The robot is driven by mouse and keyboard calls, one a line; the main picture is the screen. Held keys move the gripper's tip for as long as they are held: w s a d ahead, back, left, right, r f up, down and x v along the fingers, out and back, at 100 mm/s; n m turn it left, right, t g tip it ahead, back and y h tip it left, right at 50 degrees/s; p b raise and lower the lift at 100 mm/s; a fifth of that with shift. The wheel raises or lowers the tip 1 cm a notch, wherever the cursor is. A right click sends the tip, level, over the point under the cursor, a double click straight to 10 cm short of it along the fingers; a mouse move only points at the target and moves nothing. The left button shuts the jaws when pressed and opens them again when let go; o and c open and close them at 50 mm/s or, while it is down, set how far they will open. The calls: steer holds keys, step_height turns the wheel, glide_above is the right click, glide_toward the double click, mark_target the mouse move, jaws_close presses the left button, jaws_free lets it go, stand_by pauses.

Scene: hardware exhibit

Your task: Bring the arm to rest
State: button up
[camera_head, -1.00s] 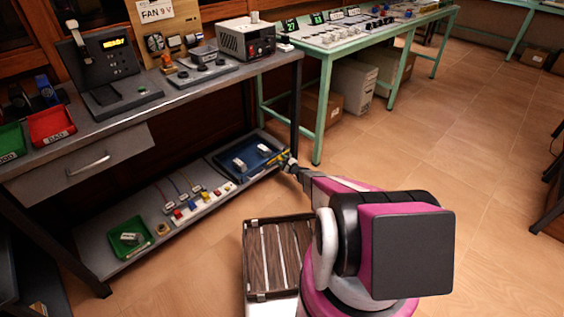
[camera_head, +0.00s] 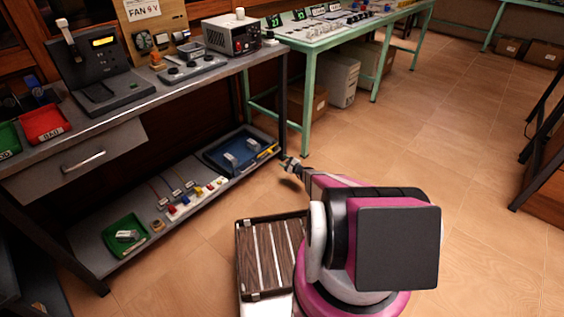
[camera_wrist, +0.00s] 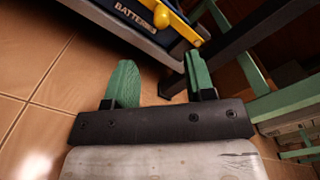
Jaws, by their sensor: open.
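My gripper (camera_head: 290,165) is in the head view, in front of the right end of the lower shelf, beside the dark bench leg. In the wrist view its two green fingers (camera_wrist: 160,85) stand apart with nothing between them. Beyond them lie floor and the dark leg. A blue tray (camera_wrist: 140,12) labelled BATTERIES and a yellow tool (camera_wrist: 185,22) show close beyond the fingertips. My arm reaches forward and left from my base in the head view.
The grey bench's lower shelf (camera_head: 95,240) holds the blue tray (camera_head: 213,160), several small coloured parts and a green tray (camera_head: 108,240). A green-framed table (camera_head: 310,48) stands at the back, with boxes beneath. The tiled floor (camera_head: 450,130) is clear on the right.

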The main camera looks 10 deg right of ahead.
stand_by(0.3)
steer(key=s+a+r+n+g, duration=0.5)
steer(key=s+a+r+n, duration=0.1)
steer(key=s+r, duration=0.35)
steer(key=s+a+r+n+g, duration=0.55)
steer(key=s+r, duration=0.25)
steer(key=r, duration=0.3)
steer(key=s+d+r+n+g+h, duration=0.2)
steer(key=s+r+h, duration=0.3)
steer(key=s+r, duration=0.4)
steer(key=s+d+r+n+g+h, duration=0.2)
steer(key=s+d+r+n+h, duration=0.2)
steer(key=s+r, duration=0.5)
steer(key=s+n+h, duration=0.1)
steer(key=s, duration=0.5)
steer(key=shift+s+r+h, duration=0.3)
steer(key=shift+r+h, duration=0.1)
steer(key=shift+a, duration=0.1)
